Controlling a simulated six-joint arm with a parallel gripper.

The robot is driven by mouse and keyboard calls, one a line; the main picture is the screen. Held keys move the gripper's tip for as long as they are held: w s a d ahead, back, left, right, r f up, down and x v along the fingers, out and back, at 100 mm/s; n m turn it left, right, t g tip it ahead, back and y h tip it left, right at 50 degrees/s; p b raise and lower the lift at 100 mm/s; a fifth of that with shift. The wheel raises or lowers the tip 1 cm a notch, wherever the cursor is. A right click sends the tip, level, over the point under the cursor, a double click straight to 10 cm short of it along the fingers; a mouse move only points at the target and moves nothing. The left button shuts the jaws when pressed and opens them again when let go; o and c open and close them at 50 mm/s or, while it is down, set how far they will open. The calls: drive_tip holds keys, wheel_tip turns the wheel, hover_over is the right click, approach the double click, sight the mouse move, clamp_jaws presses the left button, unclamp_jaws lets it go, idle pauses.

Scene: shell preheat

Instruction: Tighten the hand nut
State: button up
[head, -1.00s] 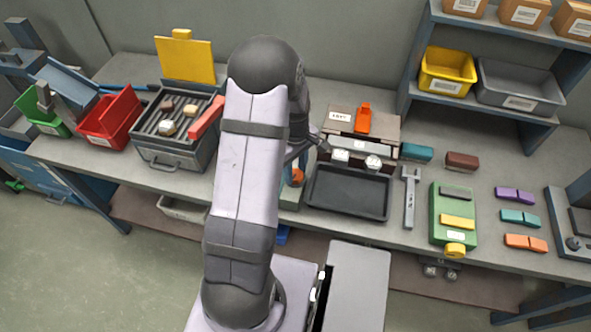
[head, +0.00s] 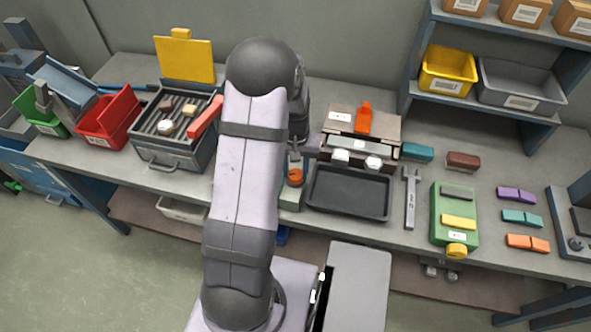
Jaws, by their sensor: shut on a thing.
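The orange hand nut (head: 295,178) sits on a small grey-green fixture (head: 290,199) at the front edge of the bench, left of the black tray. My gripper (head: 294,165) points down onto the nut from above and is shut on it. One finger shows edge-on just above the orange. My arm hides the other finger and the left part of the fixture. The nut's thread and its seating cannot be seen.
A black tray (head: 347,212) lies close right of the fixture, before a press-like unit (head: 386,122) with an orange handle. A wrench (head: 410,220) and a green box (head: 444,231) lie farther right. A grill box (head: 172,167) stands left.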

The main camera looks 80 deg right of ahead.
sight(296, 174)
drive_tip(key=m, duration=0.5)
drive_tip(key=shift+r+m, duration=0.1)
drive_tip(key=shift+m, duration=0.3)
idle(0.4)
drive_tip(key=o, duration=1.1)
drive_tip(key=shift+c, duration=0.2)
drive_tip(key=shift+r+b, duration=1.2)
drive_tip(key=shift+r, duration=2.45)
